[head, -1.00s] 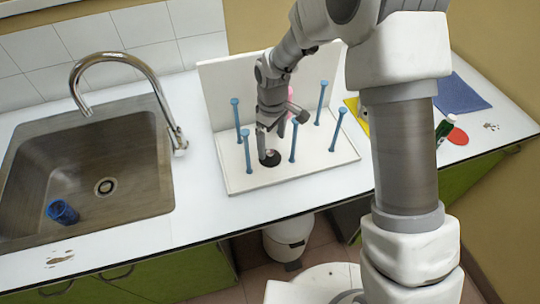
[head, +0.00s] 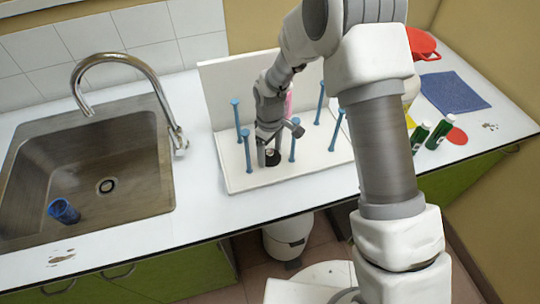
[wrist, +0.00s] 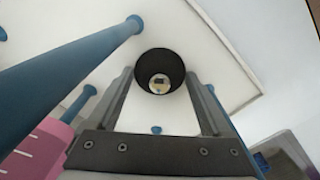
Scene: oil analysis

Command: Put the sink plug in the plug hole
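The sink plug (head: 273,158) is a black round piece with a small shiny centre, standing in the white rack tray among the blue pegs. In the wrist view the plug (wrist: 160,58) shows between my fingertips. My gripper (head: 269,155) points down over it, one finger to each side. The fingers are spread about as wide as the plug, with thin gaps seeming to show; firm contact is not visible. The plug hole (head: 107,186) is the round metal drain in the sink basin (head: 80,165) at left, uncovered.
Blue pegs (head: 247,150) stand close around my gripper on the white rack (head: 240,182). A pink item (wrist: 40,150) is near it. A blue cup (head: 63,211) lies in the sink below the curved tap (head: 120,56). Green bottles (head: 440,133) and a blue cloth (head: 455,92) are at right.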

